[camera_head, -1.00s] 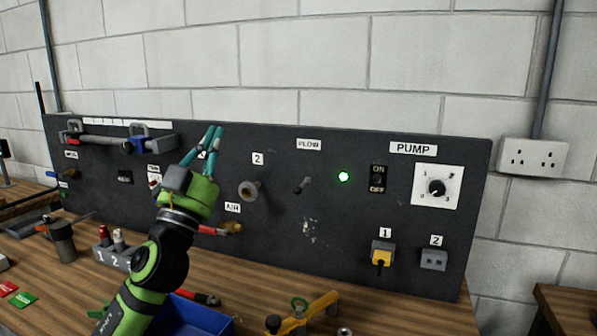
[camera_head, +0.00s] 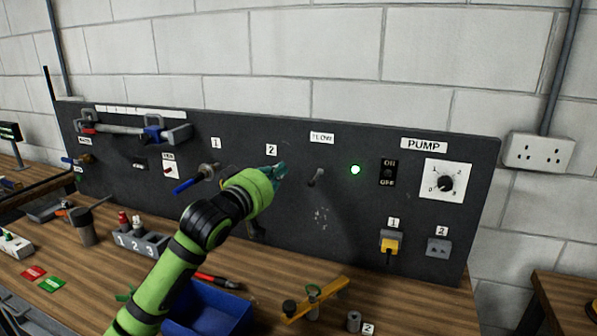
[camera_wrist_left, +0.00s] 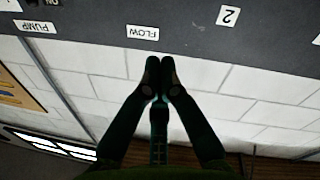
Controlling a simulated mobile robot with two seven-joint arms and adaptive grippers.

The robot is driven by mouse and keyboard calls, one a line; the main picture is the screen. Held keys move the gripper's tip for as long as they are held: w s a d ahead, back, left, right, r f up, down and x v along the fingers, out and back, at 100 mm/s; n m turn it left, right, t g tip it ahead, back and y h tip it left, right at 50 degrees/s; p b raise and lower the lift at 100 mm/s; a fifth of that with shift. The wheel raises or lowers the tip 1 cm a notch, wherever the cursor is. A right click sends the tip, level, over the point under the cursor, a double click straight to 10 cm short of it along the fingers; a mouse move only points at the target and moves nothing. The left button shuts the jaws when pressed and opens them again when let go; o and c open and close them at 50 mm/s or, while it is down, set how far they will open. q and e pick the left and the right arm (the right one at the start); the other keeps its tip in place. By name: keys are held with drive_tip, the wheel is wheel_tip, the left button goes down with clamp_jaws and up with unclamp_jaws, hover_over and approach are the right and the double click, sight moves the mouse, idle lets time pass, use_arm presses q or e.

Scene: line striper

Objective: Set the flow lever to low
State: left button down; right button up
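The flow lever (camera_head: 315,178) is a small grey lever on the dark panel, under the FLOW label (camera_head: 321,138). It points up and to the right. My left gripper (camera_head: 281,169) is in front of the panel, just left of the lever and apart from it in the head view. In the left wrist view its two fingertips (camera_wrist_left: 160,62) are together with nothing seen between them. The FLOW label also shows there (camera_wrist_left: 142,32), upside down, just beyond the tips; the lever itself is not seen there. My right gripper is in neither view.
Right of the lever are a lit green lamp (camera_head: 355,169), an ON/OFF switch (camera_head: 387,172) and the pump dial (camera_head: 446,183). A blue-handled valve (camera_head: 195,178) is on the left. A blue bin (camera_head: 212,312) and a yellow tool (camera_head: 315,300) lie on the bench below.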

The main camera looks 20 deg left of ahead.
sight(316, 178)
use_arm(q)
drive_tip(key=w+d+f+p, duration=0.2)
drive_tip(key=w+d+f, duration=0.1)
drive_tip(key=w, duration=0.2)
drive_tip(key=shift+p, duration=0.3)
drive_tip(key=shift+f, duration=0.1)
wheel_tip(316, 178, down, 6)
drive_tip(key=t+b, duration=0.2)
drive_tip(key=b, duration=0.7)
drive_tip(key=shift+w+f+m+t, duration=0.2)
drive_tip(key=shift+w+m+t, duration=0.1)
idle(0.7)
idle(0.4)
